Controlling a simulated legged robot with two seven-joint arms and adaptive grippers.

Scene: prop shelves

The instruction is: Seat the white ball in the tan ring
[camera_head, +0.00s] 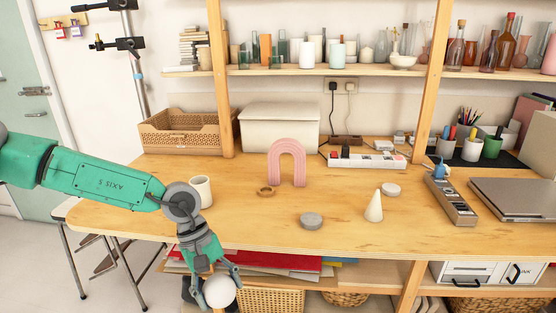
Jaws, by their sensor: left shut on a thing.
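My left gripper (208,280) reaches in from the left and hangs at the front edge of the table, pointing down. It is shut on the white ball (219,292), which shows below the table edge in the picture, near the bottom. The tan ring (265,191) lies flat on the table, just left of the pink arch, up and to the right of the gripper. The ring looks empty. My right gripper is not in view.
A white mug (201,191) stands close behind my left wrist.

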